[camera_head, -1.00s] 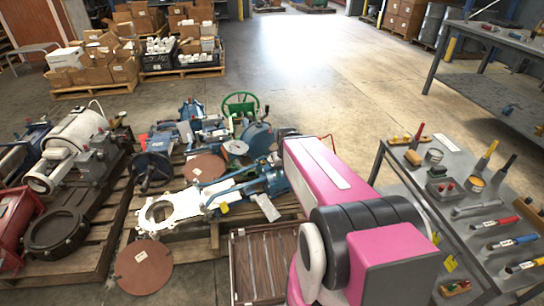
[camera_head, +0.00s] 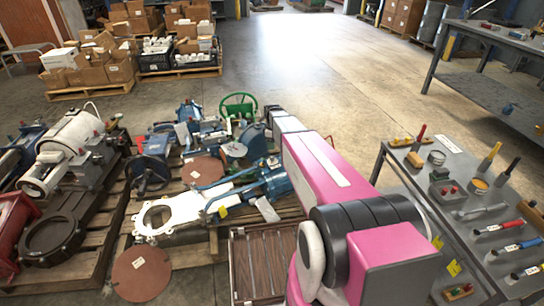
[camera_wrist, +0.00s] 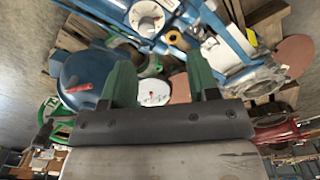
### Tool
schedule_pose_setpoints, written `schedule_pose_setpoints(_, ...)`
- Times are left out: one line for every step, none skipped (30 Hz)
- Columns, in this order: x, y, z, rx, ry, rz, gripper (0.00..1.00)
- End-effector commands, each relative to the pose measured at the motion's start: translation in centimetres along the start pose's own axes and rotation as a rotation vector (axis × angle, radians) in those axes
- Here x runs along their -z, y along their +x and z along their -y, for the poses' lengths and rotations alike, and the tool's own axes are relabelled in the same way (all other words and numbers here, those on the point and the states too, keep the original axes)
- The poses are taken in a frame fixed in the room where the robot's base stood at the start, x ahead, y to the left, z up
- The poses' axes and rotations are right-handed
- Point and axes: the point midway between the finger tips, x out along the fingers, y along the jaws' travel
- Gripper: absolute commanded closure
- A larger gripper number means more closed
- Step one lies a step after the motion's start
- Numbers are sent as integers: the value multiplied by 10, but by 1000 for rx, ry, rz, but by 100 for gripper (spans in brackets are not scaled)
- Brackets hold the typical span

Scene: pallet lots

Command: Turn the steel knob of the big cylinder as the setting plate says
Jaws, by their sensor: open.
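In the wrist view my gripper (camera_wrist: 158,70) is open, its two green fingers apart with nothing held between them. A white disc with a red mark (camera_wrist: 153,93) shows beyond and between the fingers. A blue rounded housing with a red lever (camera_wrist: 85,70) lies left of the fingers. A white round flange with a grey centre (camera_wrist: 147,17) sits on blue metalwork at the top. I cannot tell which part is the steel knob, and no setting plate is readable. In the head view a blue cylinder (camera_head: 276,184) lies on the pallet, partly hidden by my arm.
A white flat valve (camera_head: 185,212), a green handwheel (camera_head: 238,104) and brown discs (camera_head: 141,273) crowd the pallets. A grey tool table (camera_head: 455,205) stands close on the right. Cartons (camera_head: 100,60) stand at the back left. The floor (camera_head: 300,60) beyond is clear.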

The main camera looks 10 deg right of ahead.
Motion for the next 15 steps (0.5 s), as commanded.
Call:
schedule_pose_setpoints(7, 3, -14, 0, -40, 0, 45)
schedule_pose_setpoints(9, 4, -17, 0, -61, 1, 45)
schedule_pose_setpoints(11, 4, -21, 0, -83, 1, 45)
schedule_pose_setpoints(12, 5, -22, 0, -96, 1, 45)
schedule_pose_setpoints(12, 6, -23, 0, -104, 1, 45)
schedule_pose_setpoints(13, 7, -24, 0, -111, 1, 45)
schedule_pose_setpoints(13, 8, -24, 0, -114, 1, 45)
schedule_pose_setpoints(13, 10, -24, 0, -115, 1, 45)
schedule_pose_setpoints(13, 14, -24, 0, -115, 1, 45)
schedule_pose_setpoints(12, 17, -24, 1, -115, 1, 45)
schedule_pose_setpoints(12, 22, -23, 1, -114, 1, 45)
schedule_pose_setpoints(12, 28, -23, 2, -114, 2, 45)
schedule_pose_setpoints(12, 33, -23, 2, -114, 2, 45)
schedule_pose_setpoints(12, 38, -23, 2, -113, 2, 45)
schedule_pose_setpoints(13, 46, -24, 1, -113, 1, 45)
